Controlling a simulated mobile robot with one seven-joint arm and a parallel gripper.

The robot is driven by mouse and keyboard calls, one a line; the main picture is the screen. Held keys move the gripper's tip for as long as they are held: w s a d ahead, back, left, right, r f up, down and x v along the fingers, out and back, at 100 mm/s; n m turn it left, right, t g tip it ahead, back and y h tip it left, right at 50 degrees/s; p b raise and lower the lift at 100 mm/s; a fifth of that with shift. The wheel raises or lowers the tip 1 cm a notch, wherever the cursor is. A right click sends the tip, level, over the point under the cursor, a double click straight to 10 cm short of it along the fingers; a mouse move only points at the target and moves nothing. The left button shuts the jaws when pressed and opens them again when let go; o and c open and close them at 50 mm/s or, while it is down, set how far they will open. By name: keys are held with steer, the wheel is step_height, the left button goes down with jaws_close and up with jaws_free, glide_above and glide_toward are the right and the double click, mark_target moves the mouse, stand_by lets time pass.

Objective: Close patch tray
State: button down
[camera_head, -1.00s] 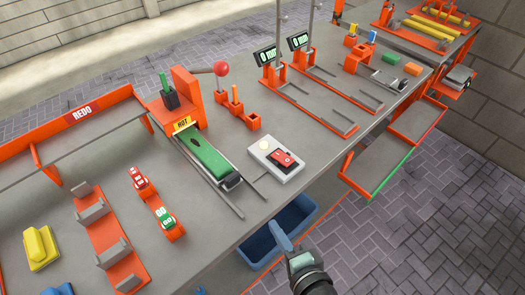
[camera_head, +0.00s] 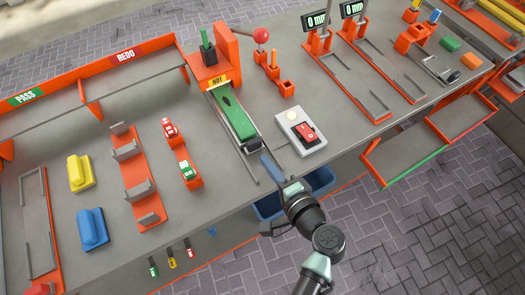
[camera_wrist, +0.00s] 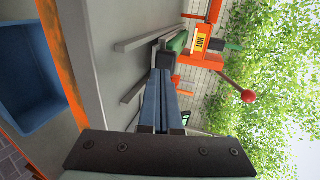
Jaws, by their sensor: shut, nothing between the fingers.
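A green slab (camera_head: 235,116) lies on a narrow grey tray (camera_head: 249,149) that sticks out from the orange press marked HOT (camera_head: 212,62), between two thin metal rails. I take this as the patch tray; no label on it is readable. My gripper (camera_head: 267,160) is shut and empty, its blue fingers just right of the tray's front end. In the wrist view the fingers (camera_wrist: 162,90) point toward the tray's dark end and the green slab (camera_wrist: 178,42). I cannot tell whether they touch the tray.
A white box with a red switch (camera_head: 306,132) stands close right of my fingers. A blue bin (camera_head: 318,180) hangs below the table's front edge. A lever with a red ball (camera_head: 261,36) stands beside the press.

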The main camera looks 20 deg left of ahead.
mark_target(240, 120)
steer(key=shift+w+a, duration=0.95)
steer(key=shift+a, duration=0.25)
steer(key=w+a, duration=0.2)
steer(key=w+a+b, duration=0.1)
steer(key=w+a, duration=0.1)
steer(key=a, duration=0.1)
steer(key=w+a+b, duration=0.1)
steer(key=w+a, duration=0.1)
steer(key=shift+a, duration=0.25)
steer(key=shift+a+r, duration=0.15)
steer(key=shift+r, duration=0.1)
